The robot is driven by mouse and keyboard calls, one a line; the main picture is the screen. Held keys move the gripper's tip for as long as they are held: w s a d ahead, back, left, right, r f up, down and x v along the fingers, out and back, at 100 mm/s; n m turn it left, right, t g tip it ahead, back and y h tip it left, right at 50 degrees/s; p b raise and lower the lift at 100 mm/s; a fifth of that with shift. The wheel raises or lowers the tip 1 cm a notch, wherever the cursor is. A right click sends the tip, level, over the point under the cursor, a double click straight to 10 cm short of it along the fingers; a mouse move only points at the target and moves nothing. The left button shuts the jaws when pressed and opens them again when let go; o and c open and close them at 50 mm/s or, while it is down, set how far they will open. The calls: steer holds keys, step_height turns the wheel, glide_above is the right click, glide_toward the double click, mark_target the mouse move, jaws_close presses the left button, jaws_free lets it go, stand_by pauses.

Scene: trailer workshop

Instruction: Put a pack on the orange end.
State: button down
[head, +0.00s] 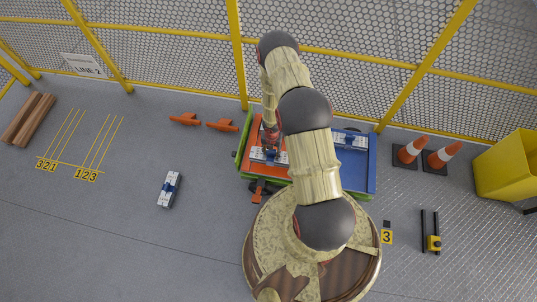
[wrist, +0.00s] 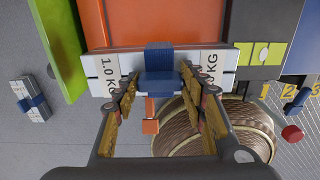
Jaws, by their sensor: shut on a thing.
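A white pack with a blue middle, marked 1.0 KG (wrist: 103,73), is between the fingers of my gripper (wrist: 158,84) in the wrist view. My gripper is shut on its blue middle part. The pack lies across the near part of the orange end (wrist: 135,22). In the head view the pack (head: 258,155) is over the orange end (head: 247,164), under my gripper (head: 271,143). I cannot tell whether it touches the surface. A second pack (head: 169,190) lies on the floor to the left. Another pack (head: 350,140) is on the blue end (head: 357,175), partly behind my arm.
Orange clamp-like pieces (head: 185,119) lie on the floor behind left. Wooden beams (head: 28,119) are at far left. Two traffic cones (head: 412,149) and a yellow bin (head: 507,166) stand right. A mesh fence (head: 180,40) closes the back. The left floor is mostly clear.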

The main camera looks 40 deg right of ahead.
steer(key=shift+w+d+f, duration=0.2)
steer(key=shift+d+f, duration=0.3)
steer(key=shift+f, duration=0.1)
steer(key=shift+w+d+f, duration=0.2)
steer(key=shift+d+f, duration=0.3)
steer(key=shift+f, duration=0.1)
steer(key=shift+w+d+f+p, duration=0.25)
steer(key=shift+d+f+p, duration=0.05)
steer(key=shift+d+f, duration=0.25)
steer(key=shift+d+f, duration=0.1)
steer(key=shift+f, duration=0.15)
step_height(320, 180, down, 3)
steer(key=shift+d+f+b, duration=0.1)
steer(key=shift+f+b, duration=0.1)
steer(key=shift+b, duration=0.8)
steer(key=shift+w, duration=0.1)
